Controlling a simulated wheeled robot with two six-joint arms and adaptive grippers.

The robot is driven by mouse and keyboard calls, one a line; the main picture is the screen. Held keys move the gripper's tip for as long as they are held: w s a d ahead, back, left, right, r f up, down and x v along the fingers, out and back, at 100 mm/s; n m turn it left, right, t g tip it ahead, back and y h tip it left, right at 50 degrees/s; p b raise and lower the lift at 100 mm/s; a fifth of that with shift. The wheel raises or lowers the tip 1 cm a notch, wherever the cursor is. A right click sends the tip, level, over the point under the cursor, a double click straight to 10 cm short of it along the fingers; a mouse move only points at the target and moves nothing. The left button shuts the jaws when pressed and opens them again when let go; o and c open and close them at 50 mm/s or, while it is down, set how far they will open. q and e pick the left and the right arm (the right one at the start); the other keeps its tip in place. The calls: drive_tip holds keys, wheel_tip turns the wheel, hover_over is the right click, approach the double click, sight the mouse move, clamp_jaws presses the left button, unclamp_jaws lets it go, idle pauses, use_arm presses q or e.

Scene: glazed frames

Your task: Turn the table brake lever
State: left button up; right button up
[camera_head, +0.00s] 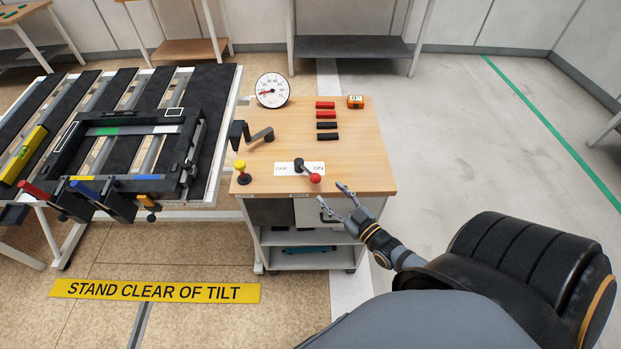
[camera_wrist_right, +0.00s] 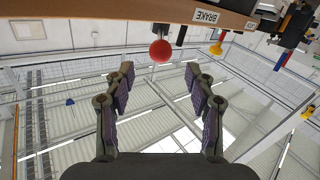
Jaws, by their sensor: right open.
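The brake lever (camera_head: 306,171) has a dark arm and a red ball knob (camera_head: 315,178). It stands on a white plate (camera_head: 284,168) marked OFF and ON, near the front edge of the wooden cart top. The knob lies at the ON end, toward the front edge. My right gripper (camera_head: 333,196) is open and empty, just in front and to the right of the knob, apart from it. In the right wrist view the red knob (camera_wrist_right: 160,51) shows beyond and between the open fingertips (camera_wrist_right: 160,75), by a BRAKE label (camera_wrist_right: 206,16). My left gripper is out of view.
Red and black blocks (camera_head: 326,114) lie farther back. The slatted tilt table (camera_head: 215,100) stands left. Floor at right is clear.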

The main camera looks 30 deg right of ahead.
sight(319, 182)
drive_tip(key=w, duration=0.5)
drive_tip(key=w+b, duration=0.1)
drive_tip(key=w, duration=0.2)
drive_tip(key=shift+w+a, duration=0.3)
drive_tip(key=shift+a, duration=0.1)
clamp_jaws()
